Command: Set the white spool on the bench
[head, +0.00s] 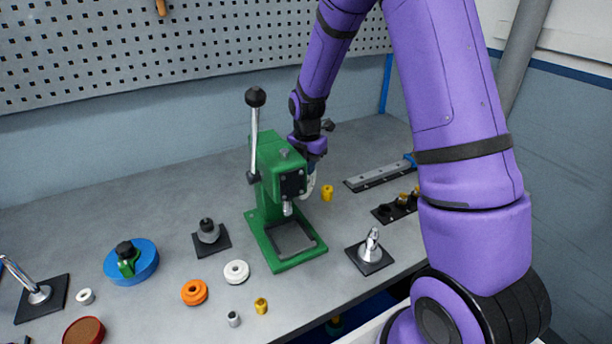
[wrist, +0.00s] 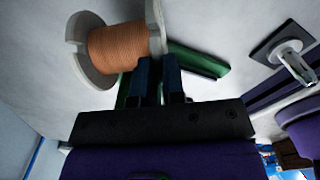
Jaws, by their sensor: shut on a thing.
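The white spool, wound with copper-coloured cord, shows large in the wrist view (wrist: 88,62). My gripper (wrist: 158,68) is shut on the rim of its right-hand white flange. In the head view, my gripper (head: 314,168) is behind and right of the green press, and only a sliver of the white spool (head: 311,186) shows; the press and my arm hide the rest. The grey bench (head: 150,195) lies below. I cannot tell whether the spool touches the bench.
The green lever press (head: 275,190) stands just left of my gripper. A yellow part (head: 327,193) and a metal rail (head: 378,173) lie to the right. A chrome post on a black plate (head: 370,250) stands in front. The bench at back left is clear.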

